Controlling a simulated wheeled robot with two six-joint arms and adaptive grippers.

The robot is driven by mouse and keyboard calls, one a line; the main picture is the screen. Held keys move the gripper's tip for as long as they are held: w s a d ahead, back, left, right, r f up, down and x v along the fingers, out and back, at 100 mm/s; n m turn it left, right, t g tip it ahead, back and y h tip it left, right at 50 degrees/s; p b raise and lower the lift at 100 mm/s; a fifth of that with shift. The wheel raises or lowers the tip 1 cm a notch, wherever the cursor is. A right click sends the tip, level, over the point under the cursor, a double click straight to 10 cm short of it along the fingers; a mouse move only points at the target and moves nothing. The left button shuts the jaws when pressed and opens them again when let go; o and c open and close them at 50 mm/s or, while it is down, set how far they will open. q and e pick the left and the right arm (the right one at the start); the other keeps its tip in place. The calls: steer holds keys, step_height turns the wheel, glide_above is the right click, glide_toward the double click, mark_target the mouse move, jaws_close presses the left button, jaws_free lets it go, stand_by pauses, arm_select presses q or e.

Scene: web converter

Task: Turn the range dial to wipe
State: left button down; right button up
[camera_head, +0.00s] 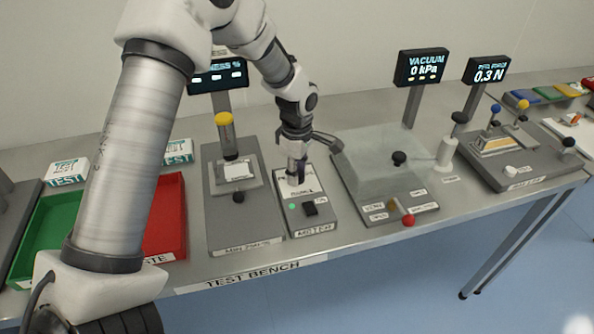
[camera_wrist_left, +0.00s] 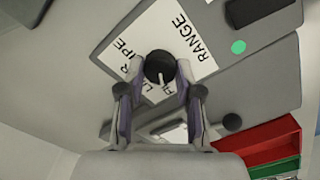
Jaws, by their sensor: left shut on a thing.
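The range dial (camera_wrist_left: 158,64) is a round black knob in the left wrist view, on a white plate (camera_wrist_left: 196,60) lettered RANGE. A label ending in "IPE" shows on the plate's left part; other lettering is partly covered by the dial and fingers. My left gripper (camera_wrist_left: 160,70) has one finger on each side of the dial and is shut on it. In the head view my left gripper (camera_head: 297,172) reaches down over the grey meter box (camera_head: 298,218), and hides the dial. Which label the dial points to cannot be told. My right gripper is not in view.
The meter box bears a green light (camera_head: 292,206) and a black switch (camera_head: 310,209). A tester with a yellow-topped post (camera_head: 225,120) stands close on its left, a vacuum chamber (camera_head: 385,160) on its right. Red (camera_head: 172,215) and green (camera_head: 45,230) trays lie left.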

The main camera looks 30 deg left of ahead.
arm_select(q)
steer(key=m+p, duration=0.3)
steer(key=m, duration=0.1)
steer(key=shift+r, duration=0.15)
steer(key=m+p, duration=0.1)
steer(key=m, duration=0.3)
steer(key=shift+w+p, duration=0.1)
steer(key=shift+p, duration=0.2)
steer(key=m+p, duration=0.1)
steer(key=m, duration=0.2)
steer(key=shift+m, duration=0.3)
steer(key=m+p, duration=0.1)
steer(key=m, duration=0.5)
steer(key=shift+d+p, duration=0.1)
steer(key=shift+p, duration=0.25)
steer(key=m, duration=0.6)
steer(key=shift+p, duration=0.3)
steer(key=shift+d+m, duration=0.1)
steer(key=shift+m, duration=0.2)
steer(key=c, duration=0.8)
jaws_free()
steer(key=shift+w, duration=0.1)
